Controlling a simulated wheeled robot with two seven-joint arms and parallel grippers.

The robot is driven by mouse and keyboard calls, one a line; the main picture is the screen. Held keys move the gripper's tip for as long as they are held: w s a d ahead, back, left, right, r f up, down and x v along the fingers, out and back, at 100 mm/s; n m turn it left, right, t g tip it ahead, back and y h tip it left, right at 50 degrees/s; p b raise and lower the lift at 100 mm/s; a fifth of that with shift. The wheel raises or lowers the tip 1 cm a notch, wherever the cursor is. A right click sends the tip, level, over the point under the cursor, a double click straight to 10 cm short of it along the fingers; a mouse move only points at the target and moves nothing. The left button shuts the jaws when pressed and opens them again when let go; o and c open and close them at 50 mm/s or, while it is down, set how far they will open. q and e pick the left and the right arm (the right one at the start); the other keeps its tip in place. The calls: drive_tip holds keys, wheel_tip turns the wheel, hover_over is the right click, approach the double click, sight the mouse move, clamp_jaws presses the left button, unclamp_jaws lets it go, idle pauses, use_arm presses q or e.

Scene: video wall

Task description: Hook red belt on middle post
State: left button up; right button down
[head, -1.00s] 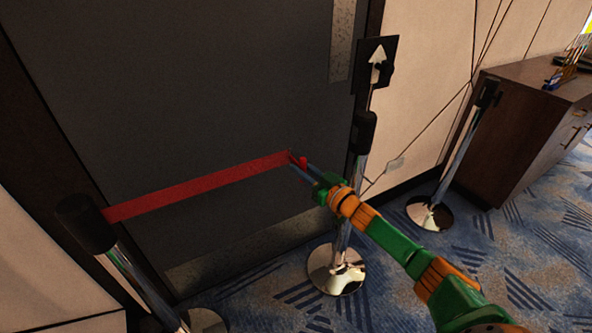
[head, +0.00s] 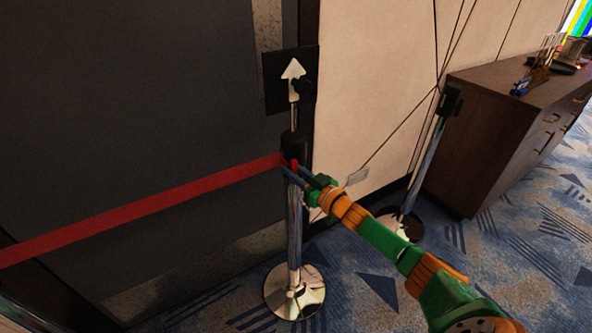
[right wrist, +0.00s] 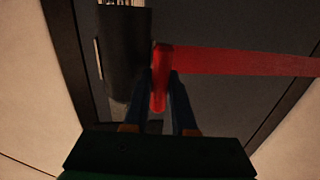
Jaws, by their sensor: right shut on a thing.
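The red belt (head: 150,209) stretches taut from the left edge of the head view to my right gripper (head: 290,170). My right gripper is shut on the red end piece of the belt, which also shows between the fingers in the right wrist view (right wrist: 161,75). The middle post (head: 295,225) is a chrome pole with a black head (head: 293,147) and a round base. The belt end is at the post's black head; in the right wrist view the head (right wrist: 125,50) is just left of it. I cannot tell whether they touch. My left gripper is not in view.
A black sign with a white arrow (head: 291,80) stands above the middle post. Another chrome post (head: 428,165) stands to the right, before a dark wooden cabinet (head: 500,130). A dark door (head: 130,110) is behind the belt. Patterned blue carpet (head: 365,290) lies open in front.

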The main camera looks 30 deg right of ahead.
drive_tip(key=shift+d, duration=0.1)
drive_tip(key=c, duration=0.7)
unclamp_jaws()
drive_tip(key=shift+d, duration=0.1)
drive_tip(key=shift+c, duration=0.2)
drive_tip(key=shift+d+f, duration=0.1)
drive_tip(key=shift+s, duration=0.1)
drive_tip(key=shift+s, duration=0.25)
drive_tip(key=s, duration=0.2)
drive_tip(key=s+p, duration=0.1)
drive_tip(key=s, duration=0.1)
drive_tip(key=s+d, duration=0.1)
drive_tip(key=s, duration=0.1)
drive_tip(key=shift+s+p, duration=0.2)
drive_tip(key=shift+p, duration=0.1)
